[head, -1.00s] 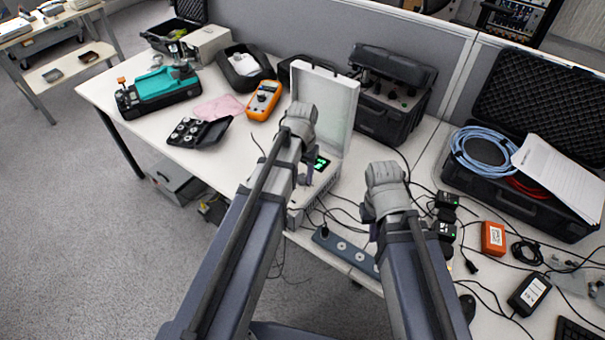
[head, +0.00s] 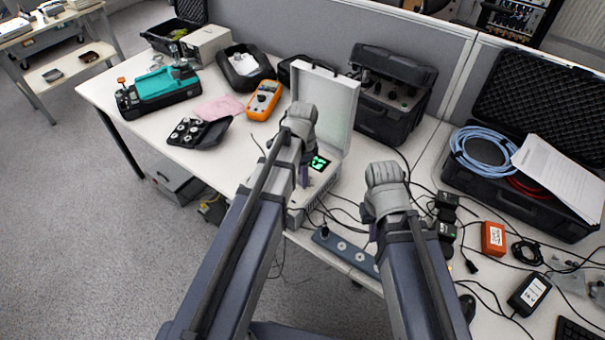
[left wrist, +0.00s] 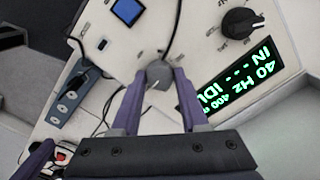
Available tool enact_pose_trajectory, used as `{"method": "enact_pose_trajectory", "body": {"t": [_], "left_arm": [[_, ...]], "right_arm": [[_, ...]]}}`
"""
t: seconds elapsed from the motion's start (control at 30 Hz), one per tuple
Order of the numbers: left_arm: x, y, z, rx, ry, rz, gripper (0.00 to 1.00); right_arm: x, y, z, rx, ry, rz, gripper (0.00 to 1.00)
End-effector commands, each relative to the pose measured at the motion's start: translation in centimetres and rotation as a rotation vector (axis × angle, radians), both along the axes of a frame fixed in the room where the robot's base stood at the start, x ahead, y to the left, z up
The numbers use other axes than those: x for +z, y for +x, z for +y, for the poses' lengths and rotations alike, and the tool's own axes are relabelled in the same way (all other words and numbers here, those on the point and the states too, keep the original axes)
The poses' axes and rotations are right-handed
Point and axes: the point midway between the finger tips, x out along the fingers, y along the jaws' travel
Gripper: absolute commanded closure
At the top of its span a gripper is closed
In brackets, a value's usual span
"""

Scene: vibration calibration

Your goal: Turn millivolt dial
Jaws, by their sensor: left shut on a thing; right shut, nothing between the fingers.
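The calibrator, a light grey case with its lid (head: 325,100) raised, stands on the table beyond my left arm. Its panel (left wrist: 198,42) has a lit green display (left wrist: 235,82) reading 40 Hz, a black pointer knob (left wrist: 240,20) and a grey knob (left wrist: 158,77). Any millivolt label is not readable. My left gripper (left wrist: 157,88) is shut on the grey knob, a purple finger on each side; in the head view the left arm hides the knob. My right gripper (head: 374,234) is shut and empty over the table's front edge, mostly hidden by its own wrist.
A power strip (head: 345,249) and loose cables lie in front of the calibrator. A black instrument case (head: 393,100) stands behind it. An orange multimeter (head: 263,100) is to the left, an open case with blue cable (head: 480,147) to the right.

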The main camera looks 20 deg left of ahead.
Motion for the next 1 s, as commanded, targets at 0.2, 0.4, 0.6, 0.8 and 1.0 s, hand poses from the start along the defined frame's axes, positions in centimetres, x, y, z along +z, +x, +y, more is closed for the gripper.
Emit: {"method": "enact_pose_trajectory", "body": {"t": [0.2, 0.4, 0.6, 0.8, 1.0], "left_arm": [[-0.05, -0.13, -0.05, -0.186, -0.001, 0.003, 1.00], [-0.05, -0.13, -0.06, -0.323, -0.001, 0.003, 1.00], [-0.05, -0.14, -0.07, -0.417, -0.001, 0.003, 1.00], [-0.05, -0.14, -0.07, -0.467, -0.002, 0.002, 1.00], [-0.05, -0.15, -0.07, -0.484, -0.002, 0.003, 1.00]], "right_arm": [[-0.05, 0.00, -0.01, 0.000, 0.000, 0.000, 1.00], [-0.05, 0.00, -0.01, 0.000, 0.000, 0.000, 1.00], [-0.05, 0.00, 0.00, 0.000, 0.000, 0.000, 1.00], [-0.05, 0.00, 0.00, 0.000, 0.000, 0.000, 1.00], [-0.05, 0.00, 0.00, 0.000, 0.000, 0.000, 1.00]]}}
